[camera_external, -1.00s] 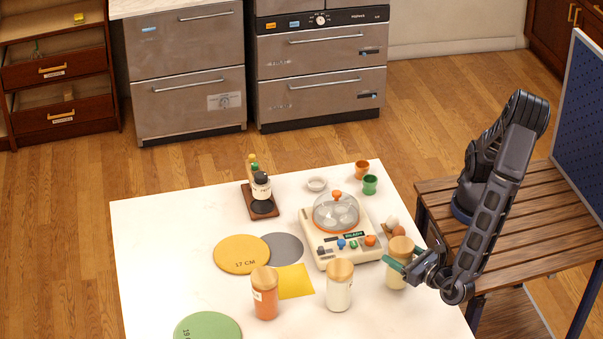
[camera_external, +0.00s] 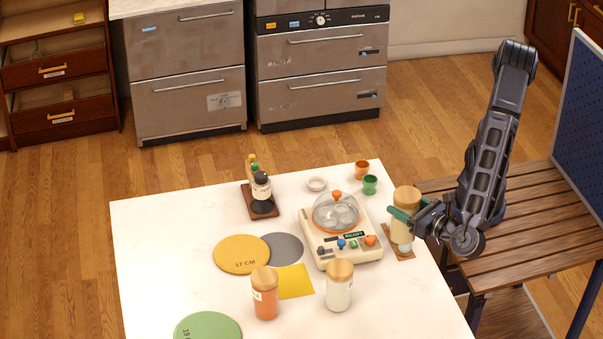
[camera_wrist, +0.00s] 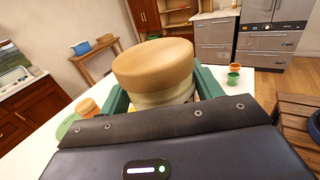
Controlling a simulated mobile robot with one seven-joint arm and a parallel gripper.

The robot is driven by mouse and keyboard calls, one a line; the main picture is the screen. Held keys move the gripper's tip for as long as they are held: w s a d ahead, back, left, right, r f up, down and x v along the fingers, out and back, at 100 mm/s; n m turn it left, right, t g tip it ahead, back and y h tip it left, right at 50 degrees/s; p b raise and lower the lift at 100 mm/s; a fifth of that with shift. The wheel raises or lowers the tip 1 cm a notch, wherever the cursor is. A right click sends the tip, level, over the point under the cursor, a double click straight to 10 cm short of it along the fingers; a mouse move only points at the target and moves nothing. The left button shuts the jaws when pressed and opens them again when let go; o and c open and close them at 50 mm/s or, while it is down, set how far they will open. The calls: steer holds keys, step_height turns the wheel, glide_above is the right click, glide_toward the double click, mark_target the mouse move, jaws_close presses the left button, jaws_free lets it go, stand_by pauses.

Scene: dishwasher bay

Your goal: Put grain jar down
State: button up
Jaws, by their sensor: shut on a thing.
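The grain jar (camera_external: 402,231), a pale jar with a wide wooden lid, is at the right side of the white table. My gripper (camera_external: 402,213) is shut on it from the right, with green fingers around its upper part. The jar looks upright and appears raised above the table, in front of a small brown egg tray (camera_external: 409,256); the exact gap cannot be told. In the wrist view the jar's lid (camera_wrist: 155,63) fills the middle, between the green fingers (camera_wrist: 160,92), and hides most of the body.
The cream egg cooker (camera_external: 345,252) stands just left of the jar. Two more lidded jars, orange (camera_external: 265,298) and pale (camera_external: 339,292), stand at the front. Orange (camera_external: 362,169) and green (camera_external: 370,184) cups stand behind. The table's left part (camera_external: 165,240) is clear.

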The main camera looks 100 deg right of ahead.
steer(key=shift+w+d+r, duration=0.1)
steer(key=shift+w+r, duration=0.1)
steer(key=shift+w, duration=0.2)
steer(key=w+d+n+t+y, duration=0.1)
steer(key=w+d, duration=0.3)
steer(key=w, duration=0.6)
steer(key=w+d+t, duration=0.1)
steer(key=w+d, duration=0.3)
steer(key=w, duration=0.6)
steer(key=w+d+r+n+t+y, duration=0.1)
steer(key=w+d+n+t+y, duration=0.1)
steer(key=w+d, duration=1.55)
step_height(320, 180, down, 19)
steer(key=w+a, duration=0.1)
steer(key=shift+w+a+f, duration=0.2)
steer(key=shift+w+a, duration=0.1)
steer(key=shift+a, duration=0.05)
steer(key=shift+f, duration=0.1)
steer(key=o, duration=1.4)
steer(key=shift+f, duration=0.1)
